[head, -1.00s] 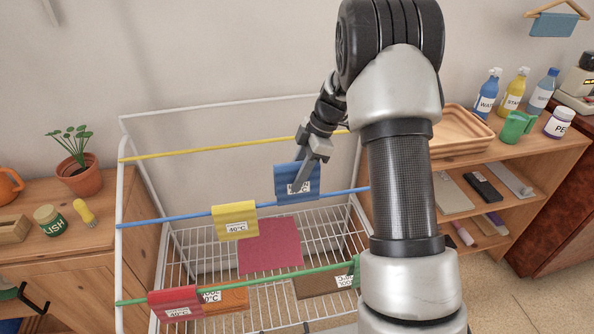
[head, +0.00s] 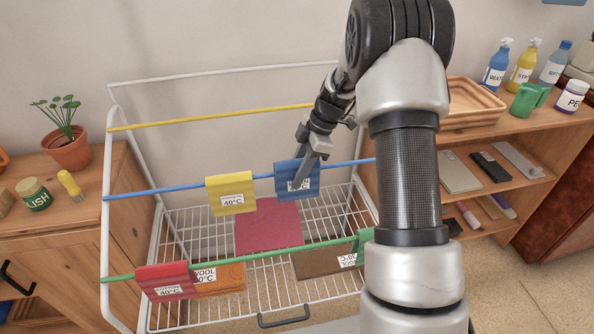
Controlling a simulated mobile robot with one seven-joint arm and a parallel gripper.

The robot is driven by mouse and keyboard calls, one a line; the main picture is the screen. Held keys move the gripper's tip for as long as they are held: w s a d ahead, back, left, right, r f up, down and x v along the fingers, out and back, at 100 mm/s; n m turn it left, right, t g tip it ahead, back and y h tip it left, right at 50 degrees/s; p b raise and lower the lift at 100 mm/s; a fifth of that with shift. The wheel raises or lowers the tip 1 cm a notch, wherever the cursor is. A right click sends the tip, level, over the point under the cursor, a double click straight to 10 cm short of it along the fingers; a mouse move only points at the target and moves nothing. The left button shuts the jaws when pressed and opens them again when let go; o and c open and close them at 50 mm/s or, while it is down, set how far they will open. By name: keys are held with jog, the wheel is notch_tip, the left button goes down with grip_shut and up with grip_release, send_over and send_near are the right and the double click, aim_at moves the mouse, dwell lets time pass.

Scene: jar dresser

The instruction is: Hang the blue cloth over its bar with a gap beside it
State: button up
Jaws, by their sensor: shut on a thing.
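The blue cloth (head: 287,189) is folded, with a white label on its front. It hangs at the blue bar (head: 150,191), its top edge at or slightly above the bar's line. I cannot tell whether it rests on the bar. My gripper (head: 298,184) is shut on the blue cloth from above, its fingers covering part of the label. A yellow cloth (head: 231,187) marked 40°C hangs over the same bar to the left. A narrow stretch of bare bar shows between the two cloths.
A yellow bar (head: 210,117) runs behind, empty where visible. The green bar (head: 270,252) in front carries red (head: 166,280), orange (head: 225,283) and brown cloths (head: 320,262). A dark red cloth (head: 268,225) lies lower, at the rack.

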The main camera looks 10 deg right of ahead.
aim_at(295, 160)
jog(key=shift+f+b, duration=0.3)
jog(key=shift+f, duration=0.35)
jog(key=o, duration=0.9)
jog(key=shift+r+p, duration=1.65)
jog(key=shift+r, duration=1.9)
jog(key=shift+r, duration=0.1)
